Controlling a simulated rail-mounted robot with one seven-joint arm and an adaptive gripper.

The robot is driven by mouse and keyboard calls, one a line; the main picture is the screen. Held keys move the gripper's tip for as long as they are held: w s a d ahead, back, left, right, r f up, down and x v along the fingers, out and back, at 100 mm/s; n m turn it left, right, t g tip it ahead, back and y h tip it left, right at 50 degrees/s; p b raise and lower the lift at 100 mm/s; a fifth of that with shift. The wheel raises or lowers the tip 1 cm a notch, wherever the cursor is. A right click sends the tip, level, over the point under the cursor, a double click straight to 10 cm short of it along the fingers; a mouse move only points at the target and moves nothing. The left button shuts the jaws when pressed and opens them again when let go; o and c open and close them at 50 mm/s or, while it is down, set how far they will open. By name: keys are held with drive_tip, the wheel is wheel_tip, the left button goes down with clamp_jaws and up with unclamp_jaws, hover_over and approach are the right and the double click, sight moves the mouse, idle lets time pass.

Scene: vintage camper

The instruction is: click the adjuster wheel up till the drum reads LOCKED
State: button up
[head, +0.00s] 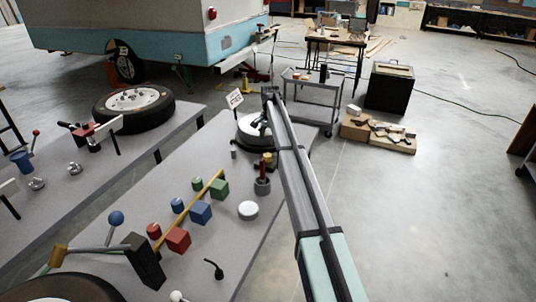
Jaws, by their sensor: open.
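A round drum (243,136) with a dark rim and a pale side sits at the far end of the near grey bench. A small white sign (235,98) with dark lettering stands beside it; the text is too small to read. My gripper (262,124) is small in the head view, at the end of my outstretched arm and over the drum. It is open; nothing shows between its fingers. The arm hides the drum's right part. I cannot make out the adjuster wheel or any LOCKED reading, and cannot tell whether the gripper touches the drum.
Blue (201,212), red (178,239) and green (219,189) blocks stand along a yellow rod on the near bench. A white round piece (248,210) lies near my arm. A tyre (134,108) lies on the left bench. A grey cart (312,97) stands beyond.

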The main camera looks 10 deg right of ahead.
sight(268, 154)
wheel_tip(268, 154, down, 10)
drive_tip(key=p, duration=0.2)
drive_tip(key=shift+w+a+p, duration=0.1)
drive_tip(key=shift+w+p, duration=0.05)
drive_tip(key=shift+p, duration=0.15)
drive_tip(key=c, duration=1.2)
